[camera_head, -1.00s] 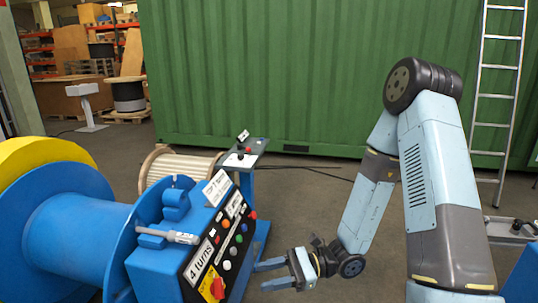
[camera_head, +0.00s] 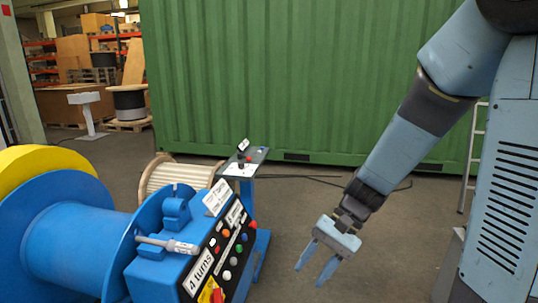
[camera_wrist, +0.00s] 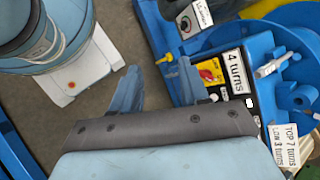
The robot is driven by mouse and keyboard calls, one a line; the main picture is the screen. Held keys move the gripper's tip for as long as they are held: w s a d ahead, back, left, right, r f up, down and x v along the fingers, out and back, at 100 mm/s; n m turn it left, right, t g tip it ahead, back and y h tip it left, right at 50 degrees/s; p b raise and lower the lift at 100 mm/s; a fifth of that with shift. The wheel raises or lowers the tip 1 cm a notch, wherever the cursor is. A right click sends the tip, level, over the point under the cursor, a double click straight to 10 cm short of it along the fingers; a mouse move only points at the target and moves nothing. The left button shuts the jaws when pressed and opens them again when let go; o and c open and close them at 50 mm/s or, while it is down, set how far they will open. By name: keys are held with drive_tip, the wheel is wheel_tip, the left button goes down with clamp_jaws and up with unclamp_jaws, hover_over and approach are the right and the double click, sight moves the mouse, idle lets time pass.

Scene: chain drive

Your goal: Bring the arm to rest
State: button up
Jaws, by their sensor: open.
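My gripper (camera_head: 316,266) is open and empty. It hangs over the bare floor to the right of the blue control box (camera_head: 190,262), apart from it, with its fingers pointing down and to the left. In the wrist view its two blue fingers (camera_wrist: 155,80) stand spread with nothing between them. The control box carries coloured buttons, a red switch on yellow and a "4 turns" label (camera_wrist: 235,70). My arm reaches down from the upper right of the head view.
A blue drum (camera_head: 75,235) with a yellow flange stands at the left. A wooden reel (camera_head: 175,178) and a small stand with a lever (camera_head: 243,168) are behind the box. A green container (camera_head: 300,80) closes off the back. Floor around my gripper is clear.

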drive_tip(key=s+d+r+n+t+h, duration=0.1)
drive_tip(key=s+d+r+t+h, duration=0.1)
drive_tip(key=d+r+t, duration=0.3)
drive_tip(key=s+d+r+n+t+h, duration=0.2)
drive_tip(key=d+r+t+h, duration=0.2)
drive_tip(key=d+r, duration=0.5)
wheel_tip(320, 180, up, 3)
drive_tip(key=shift+r+n+t+h, duration=0.15)
drive_tip(key=shift+n+t+h, duration=0.2)
drive_tip(key=shift+h, duration=0.25)
